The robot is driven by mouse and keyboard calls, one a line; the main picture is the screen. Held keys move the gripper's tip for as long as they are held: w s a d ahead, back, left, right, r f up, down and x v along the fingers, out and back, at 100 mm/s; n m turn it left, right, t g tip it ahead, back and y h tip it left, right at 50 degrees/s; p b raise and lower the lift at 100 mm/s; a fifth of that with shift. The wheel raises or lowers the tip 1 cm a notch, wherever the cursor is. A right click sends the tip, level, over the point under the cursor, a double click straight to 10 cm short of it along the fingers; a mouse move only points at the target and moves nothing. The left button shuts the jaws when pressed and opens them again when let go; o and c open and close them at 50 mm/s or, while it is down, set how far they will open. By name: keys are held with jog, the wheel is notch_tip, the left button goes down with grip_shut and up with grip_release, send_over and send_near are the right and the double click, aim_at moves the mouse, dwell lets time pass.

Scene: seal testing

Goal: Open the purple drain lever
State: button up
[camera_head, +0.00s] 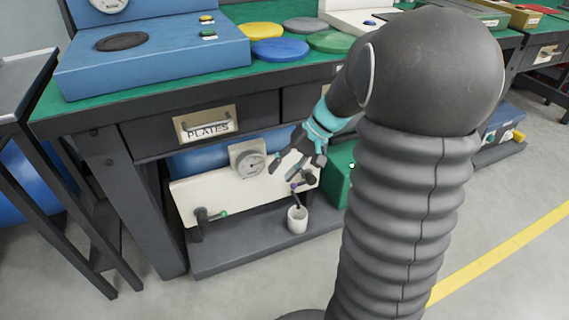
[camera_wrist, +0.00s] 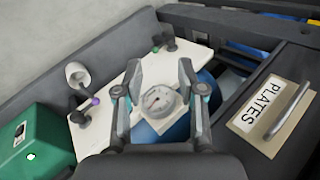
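The purple drain lever (camera_head: 296,186) is a dark handle with a purple tip on a dark valve, at the right end of a white panel (camera_head: 183,198) on the low shelf. In the wrist view, the purple tip (camera_wrist: 95,101) is left of my fingers. My gripper (camera_head: 283,171) is open and empty, just above the lever in the head view. In the wrist view, my gripper (camera_wrist: 160,70) has its fingers spread on either side of the gauge. I cannot tell its exact distance from the lever. The lever looks untouched.
A green-tipped lever (camera_head: 222,214) is at the panel's left end. A round gauge (camera_head: 250,163) stands between the levers. A white cup (camera_head: 297,220) sits below the purple lever. A green box (camera_wrist: 34,142) is beside the panel. The PLATES drawer (camera_head: 208,124) overhangs the shelf.

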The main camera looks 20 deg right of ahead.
jog(key=w+d+f+m+t+y, duration=0.1)
jog(key=w+d+f+y, duration=0.2)
jog(key=w+d+f, duration=0.25)
jog(key=m+t+y, duration=0.2)
jog(key=m+t, duration=0.4)
jog(key=t, duration=0.3)
send_near(300, 185)
jog(key=x, duration=1)
jog(key=shift+w+d+f+p, duration=0.2)
jog(key=shift+w+p, duration=0.1)
jog(key=shift+p, duration=0.1)
grip_shut()
jog(key=shift+s, duration=0.1)
